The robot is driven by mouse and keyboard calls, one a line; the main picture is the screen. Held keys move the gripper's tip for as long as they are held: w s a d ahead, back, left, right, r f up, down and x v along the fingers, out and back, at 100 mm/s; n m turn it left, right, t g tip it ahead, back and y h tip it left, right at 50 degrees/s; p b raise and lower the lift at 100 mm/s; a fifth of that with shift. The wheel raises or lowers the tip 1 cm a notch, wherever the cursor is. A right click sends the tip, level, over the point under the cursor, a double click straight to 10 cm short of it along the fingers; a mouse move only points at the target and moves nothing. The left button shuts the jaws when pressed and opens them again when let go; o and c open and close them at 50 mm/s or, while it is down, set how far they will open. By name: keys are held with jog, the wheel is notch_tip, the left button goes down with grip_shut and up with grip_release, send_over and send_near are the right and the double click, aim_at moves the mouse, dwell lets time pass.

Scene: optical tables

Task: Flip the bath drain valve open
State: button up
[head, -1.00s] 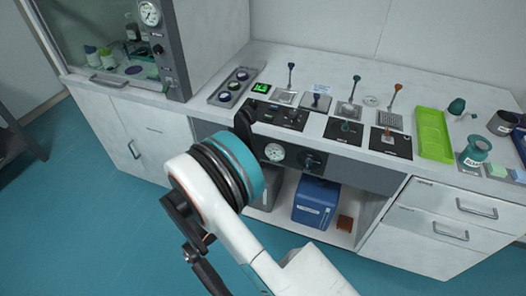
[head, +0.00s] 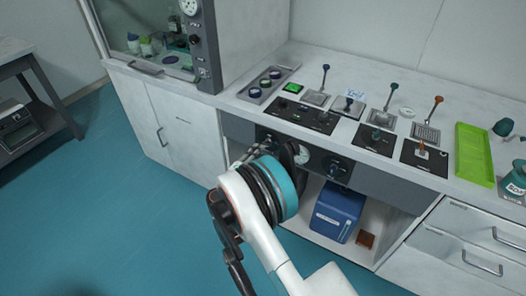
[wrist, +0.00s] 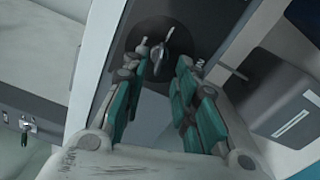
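In the wrist view a valve with a small light metal lever (wrist: 157,52) sits on a round dark plate on the bench's front panel. My gripper (wrist: 163,67) is open, its teal-padded fingers on either side of the view below the lever. The lever shows between and just beyond the fingertips, with no clear contact. In the head view my wrist covers part of the dark front panel (head: 385,188), so I cannot see this valve clearly there. No label naming the valve is readable.
The same panel carries a gauge (head: 303,155) and a dark knob (head: 336,168). A blue box (head: 338,212) stands on the open shelf below. Several upright levers and a green tray (head: 474,155) are on the benchtop.

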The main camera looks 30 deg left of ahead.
aim_at(266, 144)
jog(key=shift+w+d+b, duration=0.1)
jog(key=shift+w+b, duration=0.3)
jog(key=shift+w, duration=1.55)
jog(key=shift+c, duration=0.6)
grip_shut()
